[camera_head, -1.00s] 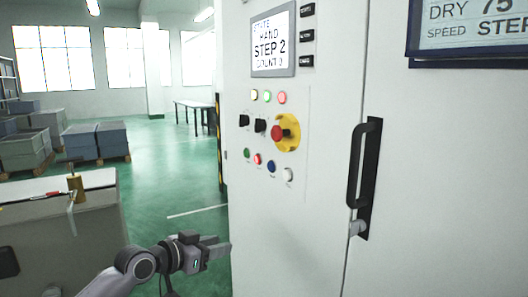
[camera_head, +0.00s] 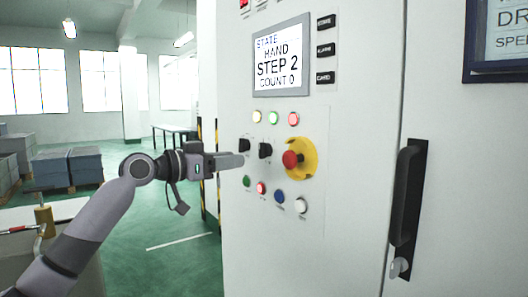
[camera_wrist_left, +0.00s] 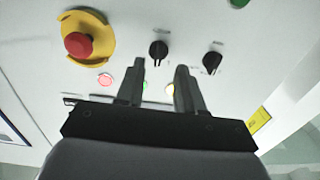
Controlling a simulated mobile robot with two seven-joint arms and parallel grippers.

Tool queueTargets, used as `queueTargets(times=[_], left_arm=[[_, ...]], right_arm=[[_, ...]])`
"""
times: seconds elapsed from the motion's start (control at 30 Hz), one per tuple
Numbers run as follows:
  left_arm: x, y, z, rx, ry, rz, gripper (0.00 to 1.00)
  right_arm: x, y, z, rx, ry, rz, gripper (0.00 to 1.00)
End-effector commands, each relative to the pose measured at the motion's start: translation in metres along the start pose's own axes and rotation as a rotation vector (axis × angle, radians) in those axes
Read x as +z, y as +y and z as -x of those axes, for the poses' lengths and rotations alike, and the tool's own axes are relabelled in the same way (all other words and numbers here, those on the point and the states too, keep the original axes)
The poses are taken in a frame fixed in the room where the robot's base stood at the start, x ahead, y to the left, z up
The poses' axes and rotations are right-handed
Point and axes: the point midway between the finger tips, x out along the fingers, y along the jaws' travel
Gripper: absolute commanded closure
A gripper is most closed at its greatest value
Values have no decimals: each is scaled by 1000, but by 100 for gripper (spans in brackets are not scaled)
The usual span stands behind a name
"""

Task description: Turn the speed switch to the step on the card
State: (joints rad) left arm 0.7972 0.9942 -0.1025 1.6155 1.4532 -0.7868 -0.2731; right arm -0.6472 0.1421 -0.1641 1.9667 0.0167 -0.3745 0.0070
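Two black rotary switches sit on the white cabinet's panel: a left one (camera_head: 244,145) and a right one (camera_head: 265,150) beside the emergency stop. Their labels are too small to read. My left gripper (camera_head: 238,160) is level with them, its fingers close to the left one in the head view. In the left wrist view the fingers (camera_wrist_left: 160,78) stand apart and empty, with the right switch (camera_wrist_left: 158,50) ahead of the gap and the left switch (camera_wrist_left: 212,62) to the side. The display (camera_head: 281,58) reads HAND, STEP 2, COUNT 0. The card (camera_head: 505,40) is cut off; its step is unreadable. My right gripper is out of view.
A red emergency stop (camera_head: 291,159) on a yellow base is right of the switches. Lamps (camera_head: 274,118) sit above and coloured buttons (camera_head: 262,188) below. A black door handle (camera_head: 407,195) stands out further right. Open green floor lies left of the cabinet.

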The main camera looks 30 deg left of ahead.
Motion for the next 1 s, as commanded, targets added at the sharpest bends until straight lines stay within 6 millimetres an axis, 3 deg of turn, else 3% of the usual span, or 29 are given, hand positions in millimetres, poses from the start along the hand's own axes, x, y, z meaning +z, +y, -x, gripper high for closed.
queueTargets(times=[0.23, 0.63, 1.0], left_arm=[[-16, -2, 2, 6, 20, -2, 63], [-18, -2, -53, 5, 20, 1, 63], [-16, -1, -65, 5, 19, -2, 63]], right_arm=[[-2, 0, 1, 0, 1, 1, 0], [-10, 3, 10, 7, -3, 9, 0], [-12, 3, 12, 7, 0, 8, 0]])
